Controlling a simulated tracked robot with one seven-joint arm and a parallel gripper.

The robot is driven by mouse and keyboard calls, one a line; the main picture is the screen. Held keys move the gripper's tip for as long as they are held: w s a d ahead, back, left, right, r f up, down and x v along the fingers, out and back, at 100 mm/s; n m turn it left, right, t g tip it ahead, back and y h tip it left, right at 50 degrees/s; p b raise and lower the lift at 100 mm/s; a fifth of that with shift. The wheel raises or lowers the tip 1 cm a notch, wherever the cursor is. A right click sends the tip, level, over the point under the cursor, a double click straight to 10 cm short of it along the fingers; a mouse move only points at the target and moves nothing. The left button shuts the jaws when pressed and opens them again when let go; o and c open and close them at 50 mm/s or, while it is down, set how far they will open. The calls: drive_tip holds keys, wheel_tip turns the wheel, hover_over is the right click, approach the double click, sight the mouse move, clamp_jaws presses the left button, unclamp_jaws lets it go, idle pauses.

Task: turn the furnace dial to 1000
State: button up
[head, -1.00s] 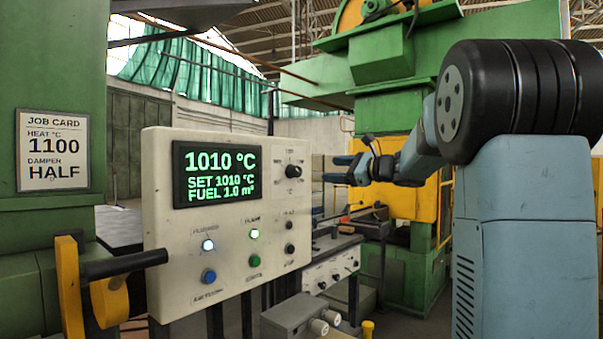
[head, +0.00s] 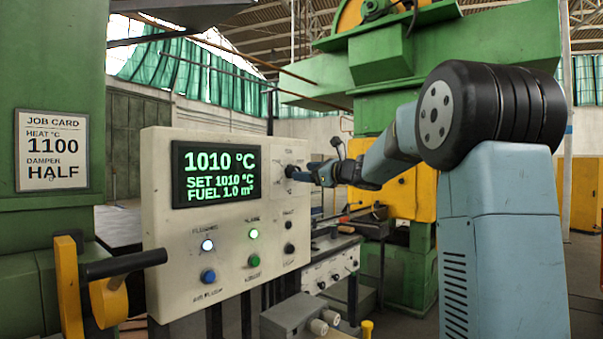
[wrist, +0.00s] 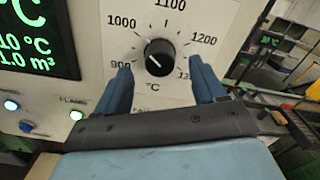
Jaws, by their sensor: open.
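The black furnace dial (wrist: 160,57) sits on a pale scale plate marked from 900 upward past 1200, and its pointer is at the upper left, near 1000. In the head view the dial (head: 291,171) is partly hidden by my gripper (head: 309,173), at the panel's right side. The wrist view shows my gripper (wrist: 161,72) open, one blue finger to each side of the dial and slightly below it. I cannot tell whether either finger touches it. The display (head: 214,174) reads 1010 °C, SET 1010 °C, FUEL 1.0 m³.
A job card (head: 53,150) reads heat 1100, damper half. A black-handled lever (head: 125,263) stands at the left. A workbench (head: 335,252) lies behind the panel.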

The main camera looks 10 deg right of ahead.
drive_tip(key=shift+x, duration=1.75)
drive_tip(key=c, duration=1)
drive_tip(key=shift+n, duration=0.8)
drive_tip(key=o, duration=1)
